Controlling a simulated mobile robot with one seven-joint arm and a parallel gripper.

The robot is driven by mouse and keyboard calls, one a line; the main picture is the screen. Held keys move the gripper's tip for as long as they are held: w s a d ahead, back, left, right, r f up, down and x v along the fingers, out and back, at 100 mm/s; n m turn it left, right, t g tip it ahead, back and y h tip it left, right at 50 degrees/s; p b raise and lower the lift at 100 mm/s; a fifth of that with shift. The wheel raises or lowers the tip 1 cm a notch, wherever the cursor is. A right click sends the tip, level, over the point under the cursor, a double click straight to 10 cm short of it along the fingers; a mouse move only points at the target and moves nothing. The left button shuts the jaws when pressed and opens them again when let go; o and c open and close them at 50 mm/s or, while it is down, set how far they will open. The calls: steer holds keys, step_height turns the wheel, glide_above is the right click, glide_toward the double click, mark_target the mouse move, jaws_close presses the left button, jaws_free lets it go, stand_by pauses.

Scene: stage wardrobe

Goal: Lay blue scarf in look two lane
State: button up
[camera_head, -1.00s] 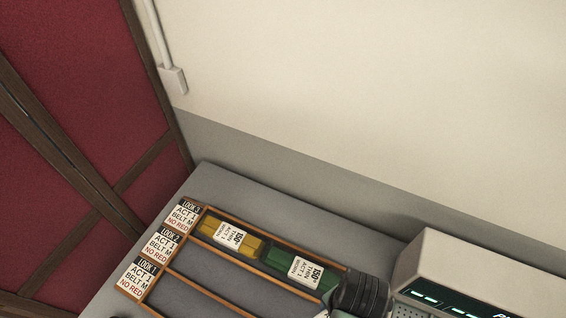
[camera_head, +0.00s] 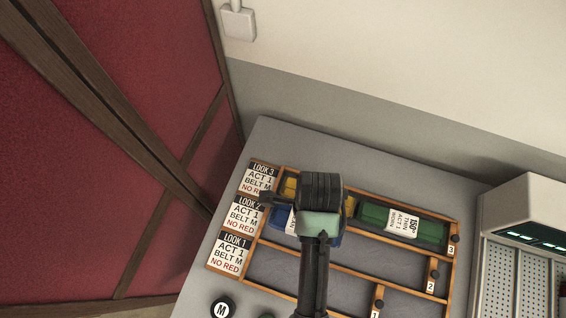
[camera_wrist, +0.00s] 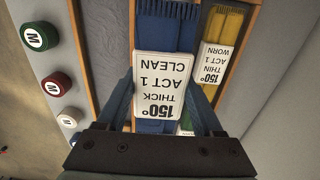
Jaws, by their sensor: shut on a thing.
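The blue scarf (camera_wrist: 168,30), tagged thick, act 1, clean, is between the fingers of my gripper (camera_wrist: 163,95), which is shut on it. In the head view, blue edges of the scarf (camera_head: 282,218) show beside my gripper, over the middle lane by the look 2 card (camera_head: 244,214). In the wrist view it lies lengthwise between two wooden dividers. I cannot tell whether it rests on the lane floor. My arm hides much of it in the head view.
A yellow scarf (camera_wrist: 224,35) and a green scarf (camera_head: 375,213) lie in the look 3 lane. The look 1 lane (camera_head: 280,268) looks empty where visible. Round pieces marked M (camera_wrist: 40,36) lie beside the rack. A pale machine (camera_head: 525,205) stands at the right.

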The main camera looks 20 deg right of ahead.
step_height(320, 180, down, 5)
steer(key=shift+s+d+f, duration=0.1)
steer(key=shift+f, duration=2.3)
steer(key=shift+f, duration=0.1)
steer(key=o, duration=1.2)
